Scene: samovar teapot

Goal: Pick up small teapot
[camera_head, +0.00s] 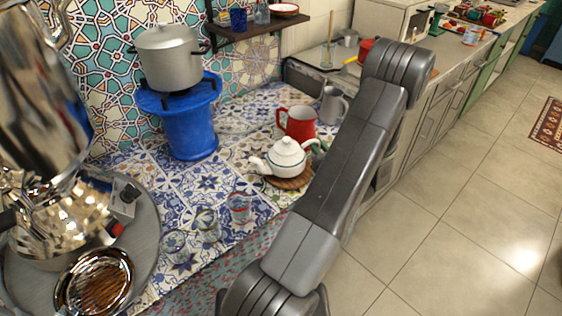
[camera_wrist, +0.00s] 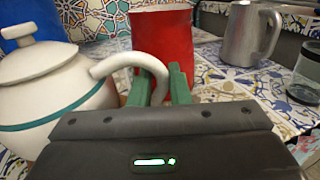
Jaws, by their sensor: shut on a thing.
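The small white teapot (camera_head: 287,158) with a green band stands on a round brown trivet (camera_head: 289,182) on the tiled counter. In the wrist view the teapot (camera_wrist: 50,100) fills the left side, upright, with its handle (camera_wrist: 128,62) reaching right. My gripper (camera_wrist: 160,84) has green fingers on either side of the handle and is shut on it.
A red pitcher (camera_head: 297,122) stands close behind the teapot, with a grey metal jug (camera_head: 332,106) to its right. Several glasses, including one with a red pattern (camera_head: 240,207), stand in front on the left. A blue stand (camera_head: 187,130) bears a pot (camera_head: 169,60).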

